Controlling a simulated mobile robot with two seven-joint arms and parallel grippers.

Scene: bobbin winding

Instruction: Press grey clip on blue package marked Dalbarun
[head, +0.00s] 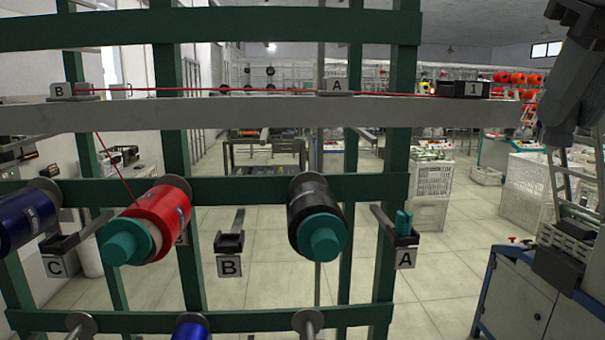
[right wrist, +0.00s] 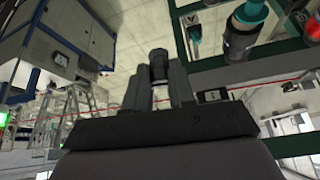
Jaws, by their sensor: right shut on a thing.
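A blue package (head: 27,217) is cut off by the left edge of the head view, on the rack's middle bar. A second blue package (head: 192,328) shows only its top at the bottom edge. I cannot read the name on either label. My right gripper (right wrist: 159,78) is shut on a small dark grey round piece (right wrist: 159,63), which may be the clip. In the head view my right arm hangs at the upper right, well away from both blue packages; its fingertips are hard to make out there. My left gripper is not in view.
A red package (head: 162,218) and a black package (head: 313,205) with teal ends sit on the green rack (head: 215,190). Small trays marked C (head: 57,265), B (head: 229,264) and A (head: 405,259) stick out. Red thread runs along the grey rail (head: 230,111).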

